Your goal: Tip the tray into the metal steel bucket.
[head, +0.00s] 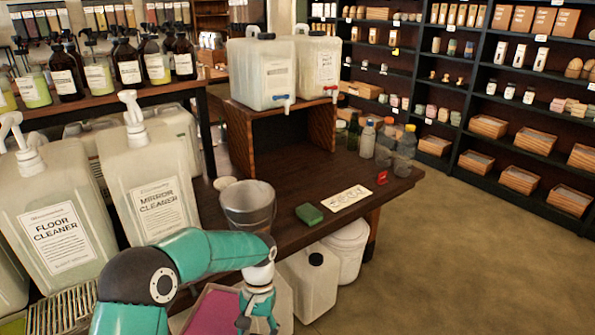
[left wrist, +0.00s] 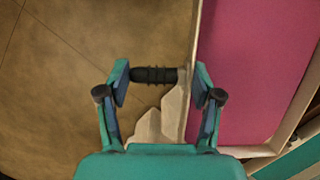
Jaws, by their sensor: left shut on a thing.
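The metal bucket (head: 247,205) stands upright on the dark wooden table, near its front edge, and looks empty as far as I can see. The pale-rimmed tray (left wrist: 298,100) holds flat pink content (left wrist: 245,65), and part of this pink shows low in the head view (head: 212,308). My left gripper (head: 257,318) is below the table's front edge, lower than the bucket. In the left wrist view its fingers (left wrist: 161,85) are shut on the tray at its side, by a black ribbed handle (left wrist: 153,75). My right gripper is not in view.
Floor cleaner (head: 58,220) and mirror cleaner (head: 150,190) jugs stand left of the bucket. A green sponge (head: 309,213) and a card (head: 347,198) lie to its right. A white tub (head: 345,250) and jug (head: 312,280) stand below the table. The right floor is clear.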

